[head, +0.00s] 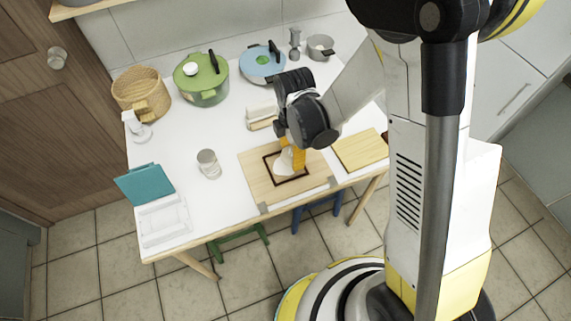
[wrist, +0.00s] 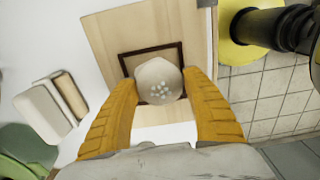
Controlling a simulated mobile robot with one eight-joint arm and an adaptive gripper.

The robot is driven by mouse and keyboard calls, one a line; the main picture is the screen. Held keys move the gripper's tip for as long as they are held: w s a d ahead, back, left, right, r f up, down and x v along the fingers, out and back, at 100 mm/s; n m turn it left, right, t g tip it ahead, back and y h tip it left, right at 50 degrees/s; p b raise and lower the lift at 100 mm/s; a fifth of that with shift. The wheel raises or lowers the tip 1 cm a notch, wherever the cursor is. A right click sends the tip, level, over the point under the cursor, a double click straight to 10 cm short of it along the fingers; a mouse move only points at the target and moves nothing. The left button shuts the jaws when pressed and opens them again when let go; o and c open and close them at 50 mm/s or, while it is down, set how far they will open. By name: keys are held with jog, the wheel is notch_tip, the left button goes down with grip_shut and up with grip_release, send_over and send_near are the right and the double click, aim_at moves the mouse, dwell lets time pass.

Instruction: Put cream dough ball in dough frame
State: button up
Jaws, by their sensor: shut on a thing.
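The cream dough ball (wrist: 158,80) is pale and rounded, with a cluster of small white dots on its face. My gripper (wrist: 159,86) is shut on it, one orange finger on each side. In the head view the ball (head: 284,166) shows below the orange fingers of my gripper (head: 292,160). The dough frame (head: 269,171) is a dark brown square outline on a light wooden board (head: 256,184). In the wrist view the ball overlaps the inside of the frame (wrist: 151,49). I cannot tell whether the ball touches the board.
A pale block-like item (head: 262,115) lies behind the board, and a glass (head: 208,163) stands to its left. A yellowish board (head: 360,150) lies to the right. A green pot (head: 203,82), a basket (head: 140,92) and a blue-lidded pan (head: 261,64) stand farther back.

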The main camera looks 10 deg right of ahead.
aim_at(285, 162)
jog(key=shift+w+a+f, duration=0.2)
jog(key=shift+a+f, duration=0.1)
jog(key=shift+a, duration=0.15)
jog(key=shift+w+a+f, duration=0.15)
jog(key=shift+a+f, duration=0.15)
jog(key=shift+a, duration=0.15)
jog(key=shift+f+b, duration=1.1)
jog(key=shift+f, duration=0.9)
jog(key=shift+f, duration=0.1)
jog(key=o, duration=1.2)
jog(key=shift+c, duration=0.2)
